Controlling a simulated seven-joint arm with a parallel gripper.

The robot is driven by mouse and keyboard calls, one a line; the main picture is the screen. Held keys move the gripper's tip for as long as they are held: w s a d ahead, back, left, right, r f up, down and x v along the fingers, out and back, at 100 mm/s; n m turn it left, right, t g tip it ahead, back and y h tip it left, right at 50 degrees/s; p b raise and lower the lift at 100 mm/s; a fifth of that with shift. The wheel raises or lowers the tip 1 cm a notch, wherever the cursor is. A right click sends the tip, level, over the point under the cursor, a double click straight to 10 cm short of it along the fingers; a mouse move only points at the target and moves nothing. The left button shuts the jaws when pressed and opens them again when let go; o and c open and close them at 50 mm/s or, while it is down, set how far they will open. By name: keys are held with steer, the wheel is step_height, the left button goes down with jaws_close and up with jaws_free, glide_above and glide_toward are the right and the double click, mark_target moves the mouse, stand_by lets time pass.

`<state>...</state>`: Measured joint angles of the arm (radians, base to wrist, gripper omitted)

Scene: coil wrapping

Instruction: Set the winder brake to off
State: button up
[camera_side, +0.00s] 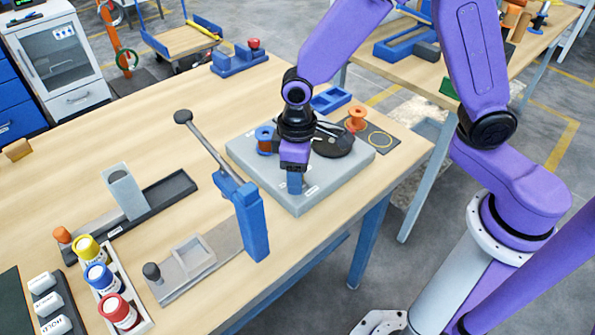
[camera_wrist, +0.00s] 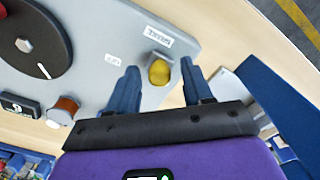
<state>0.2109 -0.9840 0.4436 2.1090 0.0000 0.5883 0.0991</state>
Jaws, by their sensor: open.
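The winder is a grey base plate (camera_side: 330,182) with a black disc (camera_side: 332,141) on top; the plate (camera_wrist: 200,30) and disc (camera_wrist: 30,45) also show in the wrist view. A yellow knob (camera_wrist: 159,73) sits near the plate's edge, close to a label reading BRAKE (camera_wrist: 158,37) and a smaller label that seems to read OFF (camera_wrist: 112,60). My gripper (camera_side: 295,184) is low over the plate's front corner. In the wrist view its two blue fingers are open, one on each side of the knob, with gaps visible. The knob is hidden in the side view.
A blue upright with a long black-knobbed lever (camera_side: 252,218) stands left of the plate. Bottles (camera_side: 98,277) stand in a rack at front left.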

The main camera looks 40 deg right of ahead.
mark_target(310, 178)
jaws_close()
steer(key=shift+d, duration=1.9)
jaws_free()
steer(key=shift+d, duration=0.1)
steer(key=shift+a+r, duration=0.2)
steer(key=shift+r, duration=0.1)
step_height(310, 178, up, 17)
steer(key=shift+f, duration=0.15)
steer(key=shift+d, duration=0.1)
